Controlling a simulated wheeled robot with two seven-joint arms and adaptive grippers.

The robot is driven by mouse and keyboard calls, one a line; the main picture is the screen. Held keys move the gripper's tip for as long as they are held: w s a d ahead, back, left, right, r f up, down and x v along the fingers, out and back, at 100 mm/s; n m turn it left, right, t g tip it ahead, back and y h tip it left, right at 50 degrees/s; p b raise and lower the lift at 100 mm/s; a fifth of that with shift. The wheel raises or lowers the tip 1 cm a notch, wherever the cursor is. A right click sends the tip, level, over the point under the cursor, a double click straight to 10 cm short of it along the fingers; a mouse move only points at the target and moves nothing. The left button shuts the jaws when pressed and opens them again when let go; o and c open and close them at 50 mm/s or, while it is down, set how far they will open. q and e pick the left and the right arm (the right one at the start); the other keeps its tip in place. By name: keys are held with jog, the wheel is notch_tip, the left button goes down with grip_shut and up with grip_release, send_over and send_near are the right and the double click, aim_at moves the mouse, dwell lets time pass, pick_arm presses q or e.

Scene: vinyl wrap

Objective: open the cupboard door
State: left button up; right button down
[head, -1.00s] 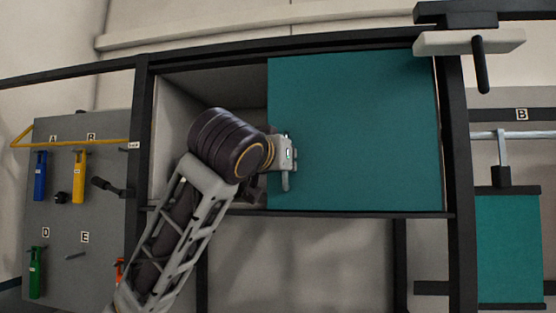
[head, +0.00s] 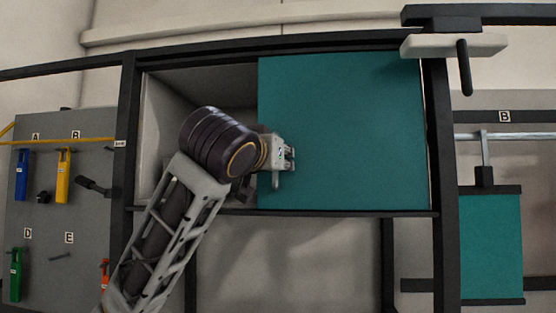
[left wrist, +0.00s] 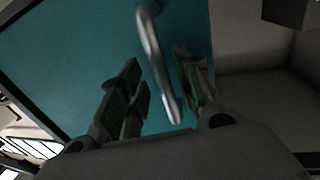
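The cupboard (head: 165,120) has a teal door (head: 350,130) that covers its right part, and the left part of its interior is uncovered. My left gripper (head: 287,158) is at the door's left edge, in front of its face. In the left wrist view, the door (left wrist: 70,60) carries a silver bar handle (left wrist: 155,55). The fingers of my left gripper (left wrist: 160,95) are spread, one on each side of the handle, with visible gaps to it. My left wrist hides part of the uncovered interior. My right gripper is not in view.
A grey tool board (head: 75,225) with coloured tools hangs at the left. A white block with a dark handle (head: 465,65) sticks out at the upper right. A second teal panel (head: 490,245) and a metal rail (head: 525,136) are at the right. Dark frame posts (head: 440,170) flank the cupboard.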

pick_arm(q)
jog(key=v, duration=1.2)
jog(key=shift+w+d, duration=0.1)
dwell(0.5)
